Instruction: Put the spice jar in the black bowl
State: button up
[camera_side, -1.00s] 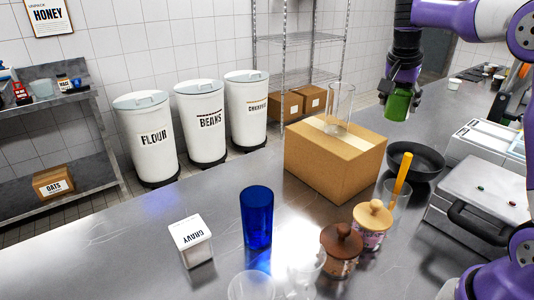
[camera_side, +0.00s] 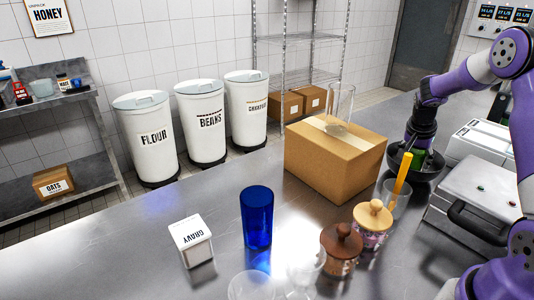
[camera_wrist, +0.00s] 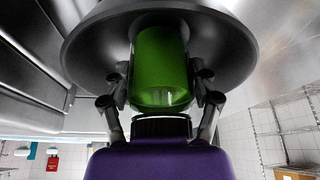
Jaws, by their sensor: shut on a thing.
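The spice jar is a green jar (camera_wrist: 161,68), held between the two fingers of my gripper (camera_wrist: 160,88) in the wrist view. The black bowl (camera_wrist: 90,30) lies around and behind the jar there. In the side view the black bowl (camera_side: 432,172) stands on the counter right of the cardboard box. My gripper (camera_side: 416,155) reaches down into it, and a bit of the green jar (camera_side: 419,160) shows inside the rim. My gripper is shut on the jar. The jar's far end is hidden, so I cannot tell whether it touches the bowl's bottom.
A cardboard box (camera_side: 335,160) with a clear glass on top stands left of the bowl. A clear cup with an orange stick (camera_side: 401,178) stands in front of it. Two lidded jars, a blue cup (camera_side: 257,218) and a gravy box (camera_side: 191,242) are nearer. Grey machines (camera_side: 480,190) stand right.

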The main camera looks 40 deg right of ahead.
jog(key=shift+f, duration=0.15)
jog(key=o, duration=1.4)
jog(key=shift+c, duration=0.2)
jog(key=w+v, duration=0.1)
jog(key=v, duration=1.1)
jog(key=a+r+n+t+y, duration=0.1)
jog(key=a+r+n, duration=0.15)
jog(key=a, duration=0.35)
jog(key=a+r+n+t, duration=0.2)
jog(key=a+n, duration=0.2)
jog(key=a, duration=0.2)
jog(key=s+a+n+t+y, duration=0.1)
jog(key=s+a+n, duration=0.3)
jog(key=a, duration=0.3)
jog(key=s+a+f+n+y, duration=0.1)
jog(key=s+a+n+y, duration=0.1)
jog(key=s+a+n, duration=0.2)
jog(key=a+n, duration=0.1)
jog(key=a, duration=0.2)
jog(key=shift+s+a+n+t+y, duration=0.2)
jog(key=shift+a+n+t+y, duration=0.1)
jog(key=shift+n+t, duration=0.1)
jog(key=shift+d+f, duration=0.1)
